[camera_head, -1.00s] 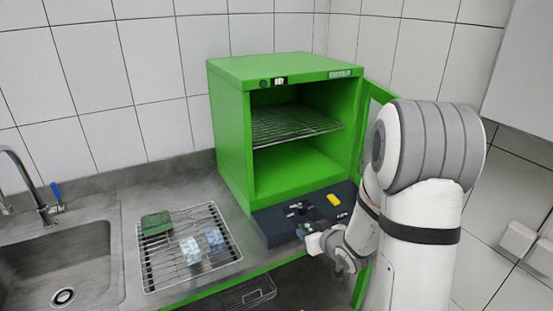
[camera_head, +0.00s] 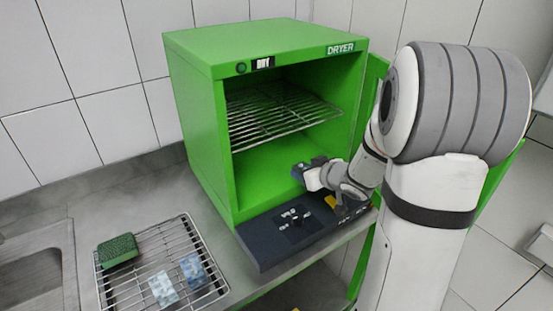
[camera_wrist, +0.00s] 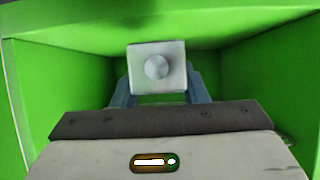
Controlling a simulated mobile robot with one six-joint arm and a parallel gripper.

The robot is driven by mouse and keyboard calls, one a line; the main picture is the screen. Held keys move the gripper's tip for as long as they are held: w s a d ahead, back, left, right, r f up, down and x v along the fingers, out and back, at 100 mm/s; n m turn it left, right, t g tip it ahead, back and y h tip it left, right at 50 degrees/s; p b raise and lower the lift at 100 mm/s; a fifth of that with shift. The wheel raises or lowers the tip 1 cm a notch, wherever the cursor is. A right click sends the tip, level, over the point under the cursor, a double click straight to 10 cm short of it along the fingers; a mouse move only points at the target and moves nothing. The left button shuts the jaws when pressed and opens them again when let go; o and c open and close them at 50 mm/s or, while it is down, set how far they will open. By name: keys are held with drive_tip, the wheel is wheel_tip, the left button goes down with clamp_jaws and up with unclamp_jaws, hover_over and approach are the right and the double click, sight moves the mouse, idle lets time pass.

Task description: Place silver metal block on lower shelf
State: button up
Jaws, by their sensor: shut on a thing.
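The silver metal block (camera_wrist: 157,68) has a pale square face with a round bump and sits between my gripper's (camera_wrist: 158,88) two blue-grey fingers in the wrist view. The gripper is shut on it. In the head view my gripper (camera_head: 308,171) reaches from the right into the front opening of the green dryer (camera_head: 205,130), below the wire rack. The block itself is not clearly seen there. The lower shelf is the green floor (camera_head: 265,188) of the dryer, and its visible part is bare. I cannot tell whether the block touches it.
A wire rack (camera_head: 270,120) forms the upper shelf. The green door (camera_head: 374,90) stands open at right, beside my arm. A dark panel (camera_head: 275,245) lies in front of the opening. A wire tray (camera_head: 135,293) at left holds a green sponge (camera_head: 118,250) and two bluish blocks.

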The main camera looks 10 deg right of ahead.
drive_tip(key=p, duration=0.1)
hover_over(280, 170)
drive_tip(key=shift+s+d, duration=0.1)
drive_tip(key=shift+s, duration=0.15)
drive_tip(key=shift+w+f, duration=0.15)
drive_tip(key=shift+f, duration=0.75)
drive_tip(key=shift+w+f, duration=0.1)
drive_tip(key=shift+f, duration=0.75)
drive_tip(key=shift+f, duration=0.2)
drive_tip(key=o, duration=1.3)
